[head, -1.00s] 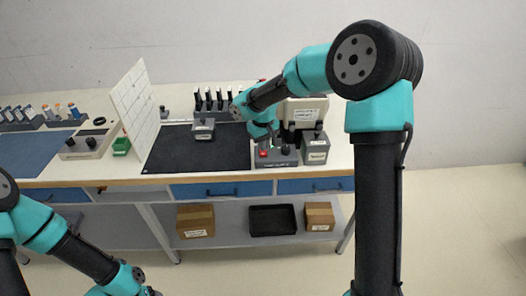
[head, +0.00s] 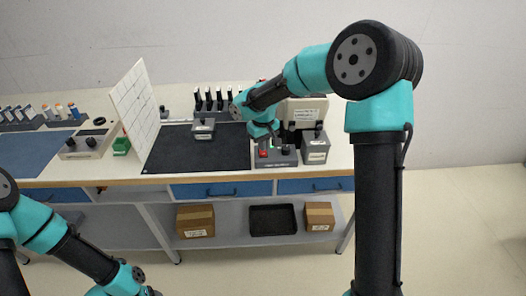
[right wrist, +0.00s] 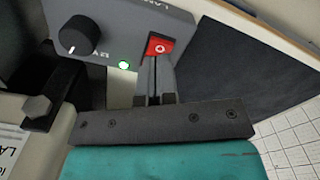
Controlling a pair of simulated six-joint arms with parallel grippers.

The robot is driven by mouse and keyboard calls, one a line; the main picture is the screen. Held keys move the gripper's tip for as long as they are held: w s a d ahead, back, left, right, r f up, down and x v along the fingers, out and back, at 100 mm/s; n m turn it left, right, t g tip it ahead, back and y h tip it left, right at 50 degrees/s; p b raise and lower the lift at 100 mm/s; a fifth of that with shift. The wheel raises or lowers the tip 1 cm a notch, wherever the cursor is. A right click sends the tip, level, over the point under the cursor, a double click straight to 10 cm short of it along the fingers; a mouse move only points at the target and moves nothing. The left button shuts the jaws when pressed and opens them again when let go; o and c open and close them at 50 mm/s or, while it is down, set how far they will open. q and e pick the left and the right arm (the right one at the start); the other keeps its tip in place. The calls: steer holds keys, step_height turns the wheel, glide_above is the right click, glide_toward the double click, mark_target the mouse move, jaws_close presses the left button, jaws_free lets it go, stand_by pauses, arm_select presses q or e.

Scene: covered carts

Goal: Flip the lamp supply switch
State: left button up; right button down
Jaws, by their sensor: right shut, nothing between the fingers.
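The lamp supply (head: 283,160) is a grey box at the right front of the bench. In the right wrist view the supply (right wrist: 125,20) shows a black knob (right wrist: 80,36), a glowing green light (right wrist: 124,65) and a red rocker switch (right wrist: 159,45) marked with an O. The red switch also shows in the head view (head: 263,153). My right gripper (right wrist: 155,68) is shut and empty, its tips at the switch's near edge; I cannot tell whether they touch it. My left arm is at the lower left, its gripper out of frame.
A grey box with a label (head: 316,150) stands close to the right of the supply. A black mat (head: 170,155) lies to its left, with another small grey box (head: 203,130) on it. A white gridded panel (head: 132,105) stands upright farther left.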

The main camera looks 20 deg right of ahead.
steer(key=shift+f, duration=1.3)
stand_by(1.1)
steer(key=shift+r, duration=0.1)
steer(key=shift+r, duration=3.45)
steer(key=s+a+f+y, duration=0.1)
steer(key=a+f, duration=0.1)
steer(key=f, duration=0.1)
steer(key=s+a+f+y, duration=0.1)
steer(key=a+f, duration=0.2)
steer(key=s+a+f+y, duration=0.1)
steer(key=s+a+f, duration=0.1)
steer(key=a+f, duration=0.1)
steer(key=shift+a+f+m, duration=0.2)
steer(key=shift+f+m, duration=0.1)
steer(key=s+d+f+m, duration=0.1)
steer(key=s+d+f, duration=0.1)
steer(key=s+f, duration=0.8)
steer(key=s+d+f+m, duration=0.2)
steer(key=s+f, duration=0.9)
steer(key=f, duration=0.3)
steer(key=shift+s+d+f+t+y, duration=0.2)
steer(key=shift+f+t+y, duration=0.15)
steer(key=shift+t+y, duration=0.05)
